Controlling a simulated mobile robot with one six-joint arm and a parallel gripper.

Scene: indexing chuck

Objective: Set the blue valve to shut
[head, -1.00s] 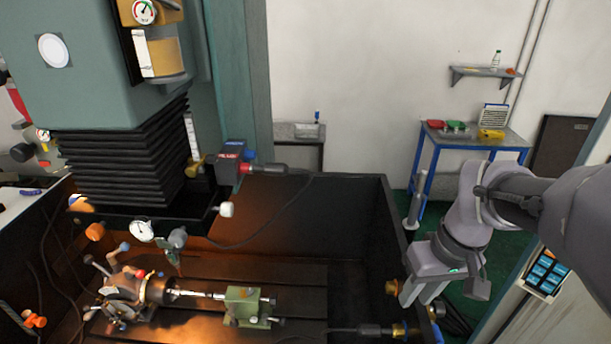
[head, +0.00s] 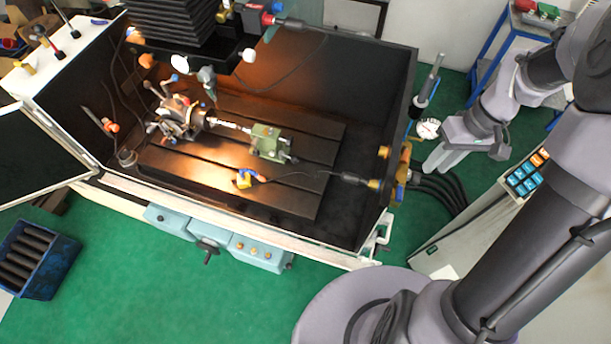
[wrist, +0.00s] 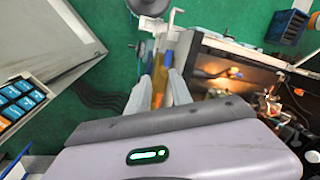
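A small blue part (head: 400,193) shows low on the outer right side of the machine enclosure, below brass fittings (head: 405,160). It is too small to tell whether this is the blue valve's handle or how it is set. My gripper (head: 441,168) hangs just right of these fittings, with its two pale fingers apart and nothing seen held. In the wrist view my gripper (wrist: 161,62) points at the enclosure's side, and a brass-coloured part (wrist: 160,82) shows in the gap between the fingers. I cannot tell whether they touch it.
A white dial gauge (head: 428,128) sits beside my gripper. Dark hoses (head: 440,190) run low behind it. A cabinet with a blue-key panel (head: 526,174) stands to the right. The enclosure (head: 330,225) holds a chuck (head: 180,117) and a green tailstock (head: 268,142). Green floor is free in front.

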